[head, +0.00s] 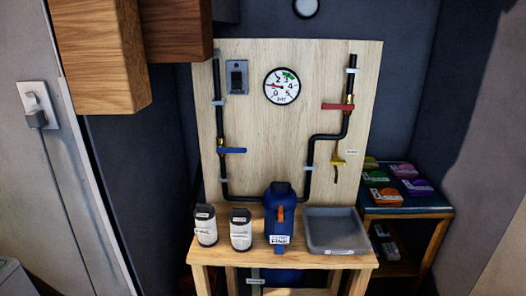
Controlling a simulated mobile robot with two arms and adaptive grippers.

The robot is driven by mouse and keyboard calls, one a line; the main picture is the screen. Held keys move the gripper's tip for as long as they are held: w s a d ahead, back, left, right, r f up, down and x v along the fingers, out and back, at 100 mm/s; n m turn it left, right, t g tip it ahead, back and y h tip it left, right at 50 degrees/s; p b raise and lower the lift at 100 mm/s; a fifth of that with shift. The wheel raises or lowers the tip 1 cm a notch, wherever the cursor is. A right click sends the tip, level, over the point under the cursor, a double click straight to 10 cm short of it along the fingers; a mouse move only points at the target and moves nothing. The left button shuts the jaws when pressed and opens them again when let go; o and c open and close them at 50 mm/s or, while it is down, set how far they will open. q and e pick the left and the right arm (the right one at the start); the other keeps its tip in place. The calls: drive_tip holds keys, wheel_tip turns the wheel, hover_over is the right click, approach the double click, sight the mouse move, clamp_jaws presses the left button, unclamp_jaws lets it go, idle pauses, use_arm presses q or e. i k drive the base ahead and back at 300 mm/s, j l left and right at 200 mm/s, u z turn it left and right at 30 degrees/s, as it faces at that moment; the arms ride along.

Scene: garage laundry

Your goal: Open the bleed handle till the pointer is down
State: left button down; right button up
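A round white gauge (281,86) is on the upright wooden board, with numbers around its dial and a green mark at upper right. Its thin red pointer points left, near the 1. A small yellow handle (339,162) is on the lower right pipe, beside a small white label (352,152) too small to read; it appears to be the bleed handle. A red handle (338,106) lies level on the right pipe above it. A blue handle (231,150) lies level on the left pipe. Neither of my grippers is in view.
A wooden bench (300,259) in front of the board holds two white canisters (241,230), a blue container (281,215) and a grey tray (335,231). A wooden cabinet (97,50) overhangs at upper left. A shelf (420,208) with coloured boxes stands right.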

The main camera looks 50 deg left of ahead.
sight(336, 160)
drive_tip(key=u, duration=1.4)
drive_tip(key=j+z, duration=0.25)
drive_tip(key=z, duration=0.2)
